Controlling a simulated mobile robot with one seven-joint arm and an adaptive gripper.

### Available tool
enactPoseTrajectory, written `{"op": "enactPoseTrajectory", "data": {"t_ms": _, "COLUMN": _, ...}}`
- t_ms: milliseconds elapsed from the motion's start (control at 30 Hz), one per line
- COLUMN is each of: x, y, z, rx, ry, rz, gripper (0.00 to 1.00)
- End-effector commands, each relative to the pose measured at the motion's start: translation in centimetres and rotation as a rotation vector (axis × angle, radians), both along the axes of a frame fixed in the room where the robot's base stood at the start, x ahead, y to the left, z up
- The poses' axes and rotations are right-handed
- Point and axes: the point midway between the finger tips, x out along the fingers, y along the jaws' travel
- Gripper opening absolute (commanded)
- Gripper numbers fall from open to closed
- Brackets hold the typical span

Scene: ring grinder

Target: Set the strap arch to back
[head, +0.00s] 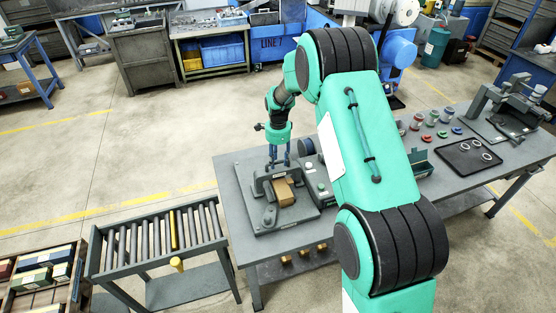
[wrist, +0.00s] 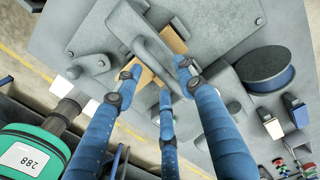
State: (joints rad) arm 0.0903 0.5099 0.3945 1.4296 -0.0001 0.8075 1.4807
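The strap arch is a grey bar (head: 262,180) standing over a tan box (head: 283,193) on a grey machine plate (head: 248,215) at the table's left end. In the wrist view the arch (wrist: 150,42) runs diagonally, with the tan box (wrist: 172,40) showing on both sides of it. My gripper (head: 279,163) points down just behind the arch in the head view. In the wrist view its blue fingers (wrist: 158,72) are spread, with the arch between the outer fingertips. I cannot tell whether any finger touches it.
A dark round spool (wrist: 265,72) stands beside the arch, to the right in the wrist view. A roller conveyor (head: 160,237) adjoins the table's left side. A black tray (head: 468,158) with rings and several coloured spools lie to the right.

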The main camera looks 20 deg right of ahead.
Motion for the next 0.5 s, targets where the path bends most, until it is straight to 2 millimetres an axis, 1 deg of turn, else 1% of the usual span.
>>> {"op": "enactPoseTrajectory", "data": {"t_ms": 233, "x": 0.00, "y": 0.00, "z": -0.04, "rx": 0.000, "ry": 0.000, "rz": 0.000, "gripper": 0.40}}
{"op": "enactPoseTrajectory", "data": {"t_ms": 267, "x": 0.00, "y": 0.00, "z": -0.04, "rx": 0.000, "ry": 0.000, "rz": 0.000, "gripper": 0.38}}
{"op": "enactPoseTrajectory", "data": {"t_ms": 300, "x": 0.00, "y": 0.00, "z": -0.03, "rx": 0.000, "ry": 0.000, "rz": 0.000, "gripper": 0.30}}
{"op": "enactPoseTrajectory", "data": {"t_ms": 367, "x": 0.00, "y": 0.00, "z": -0.03, "rx": 0.000, "ry": 0.000, "rz": 0.000, "gripper": 0.18}}
{"op": "enactPoseTrajectory", "data": {"t_ms": 433, "x": 0.01, "y": 0.00, "z": -0.02, "rx": 0.000, "ry": 0.000, "rz": 0.000, "gripper": 0.04}}
{"op": "enactPoseTrajectory", "data": {"t_ms": 467, "x": 0.01, "y": 0.00, "z": -0.02, "rx": 0.000, "ry": 0.000, "rz": 0.000, "gripper": 0.00}}
{"op": "enactPoseTrajectory", "data": {"t_ms": 500, "x": 0.00, "y": 0.00, "z": -0.02, "rx": 0.000, "ry": 0.000, "rz": 0.000, "gripper": 0.00}}
